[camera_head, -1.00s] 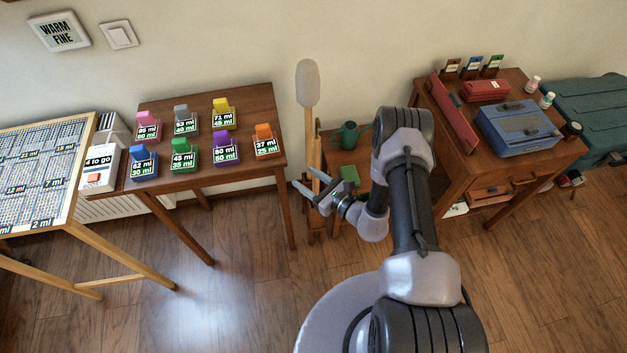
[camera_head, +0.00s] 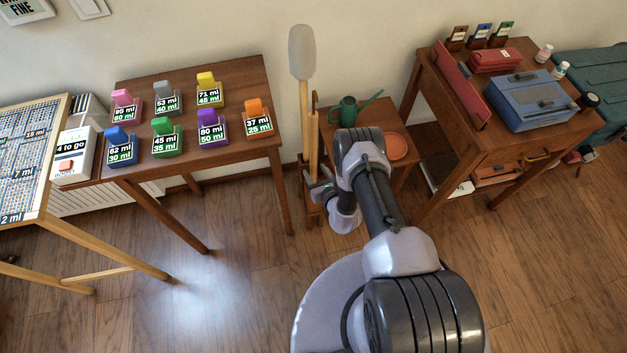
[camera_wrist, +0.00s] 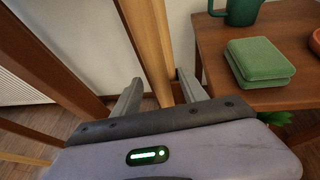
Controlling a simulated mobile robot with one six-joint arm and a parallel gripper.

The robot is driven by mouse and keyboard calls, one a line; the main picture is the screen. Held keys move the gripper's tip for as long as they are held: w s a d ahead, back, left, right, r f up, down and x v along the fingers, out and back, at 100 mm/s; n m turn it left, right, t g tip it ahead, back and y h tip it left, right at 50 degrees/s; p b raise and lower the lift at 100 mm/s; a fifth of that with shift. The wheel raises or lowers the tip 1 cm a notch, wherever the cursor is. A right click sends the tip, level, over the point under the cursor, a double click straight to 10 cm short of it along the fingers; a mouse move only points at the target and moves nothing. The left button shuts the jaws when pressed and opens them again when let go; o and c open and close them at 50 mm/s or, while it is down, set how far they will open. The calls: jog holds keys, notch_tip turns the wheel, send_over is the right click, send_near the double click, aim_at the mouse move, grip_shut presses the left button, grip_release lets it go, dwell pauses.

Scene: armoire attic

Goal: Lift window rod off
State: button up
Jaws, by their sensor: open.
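In the wrist view my open gripper (camera_wrist: 160,88) has one finger on each side of the wooden pole (camera_wrist: 150,40). I cannot tell whether either finger touches it.
A small side table (camera_head: 375,118) at right holds a watering can (camera_head: 347,112), an orange dish (camera_head: 397,145) and green folded cloth (camera_wrist: 258,62). A table with coloured blocks (camera_head: 245,75) stands left. A desk with a blue box (camera_head: 530,100) stands right. Floor in front is clear.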

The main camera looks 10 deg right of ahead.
aim_at(315, 119)
jog(key=shift+b+x, duration=0.3)
jog(key=shift+x, duration=0.85)
grip_shut()
notch_tip(315, 119, up, 28)
jog(key=p, duration=1.1)
